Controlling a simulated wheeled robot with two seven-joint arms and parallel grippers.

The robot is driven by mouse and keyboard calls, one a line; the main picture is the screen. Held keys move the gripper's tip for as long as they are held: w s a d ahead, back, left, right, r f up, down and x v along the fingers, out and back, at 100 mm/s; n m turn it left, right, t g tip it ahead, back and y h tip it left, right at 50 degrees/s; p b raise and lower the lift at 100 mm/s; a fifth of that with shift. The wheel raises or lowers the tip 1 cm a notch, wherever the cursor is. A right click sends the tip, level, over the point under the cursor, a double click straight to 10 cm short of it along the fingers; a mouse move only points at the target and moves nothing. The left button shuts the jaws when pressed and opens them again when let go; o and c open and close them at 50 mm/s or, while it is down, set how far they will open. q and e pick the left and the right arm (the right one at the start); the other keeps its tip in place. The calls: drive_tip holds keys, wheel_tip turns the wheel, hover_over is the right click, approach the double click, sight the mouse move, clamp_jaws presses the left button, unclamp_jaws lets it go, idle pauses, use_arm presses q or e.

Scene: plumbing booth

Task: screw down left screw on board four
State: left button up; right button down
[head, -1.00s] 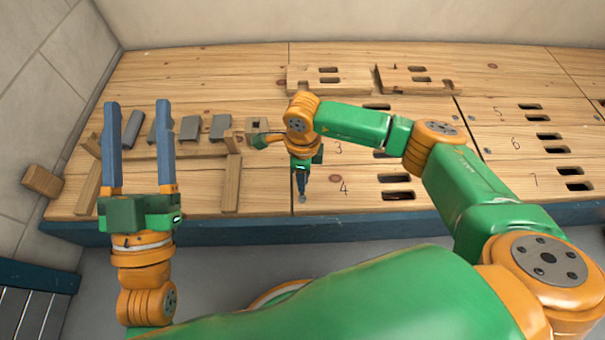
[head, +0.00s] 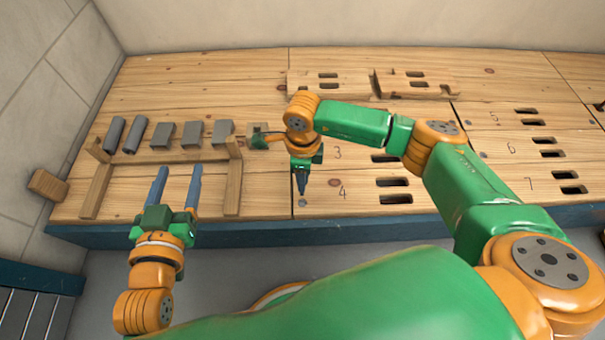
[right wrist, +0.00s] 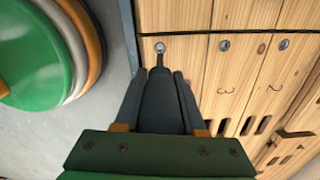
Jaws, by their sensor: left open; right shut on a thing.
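Board four (head: 365,188), marked 4, lies at the front edge of the wooden deck. Its left screw (head: 302,202) is a small grey round head near the board's left front corner; it also shows in the right wrist view (right wrist: 160,46). My right gripper (head: 302,163) is shut on a dark screwdriver (right wrist: 162,105). The screwdriver's thin tip points at the screw and appears at or just short of its head; contact cannot be told. My left gripper (head: 178,186) is open and empty, over the deck's front edge at left.
A wooden rack (head: 233,185) with several grey blocks (head: 163,134) stands at left. A loose wood block (head: 47,185) lies by the left wall. Two loose slotted boards (head: 415,84) lie at the back. Slots open in board four (head: 394,182). My right arm spans the middle.

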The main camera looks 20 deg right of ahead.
use_arm(q)
drive_tip(key=s+a+f+g+y+p, duration=0.1)
drive_tip(key=s+f+g, duration=0.2)
drive_tip(key=f, duration=0.4)
drive_tip(key=shift+s+a+g, duration=0.25)
drive_tip(key=shift+a+g, duration=0.05)
drive_tip(key=shift+g, duration=0.5)
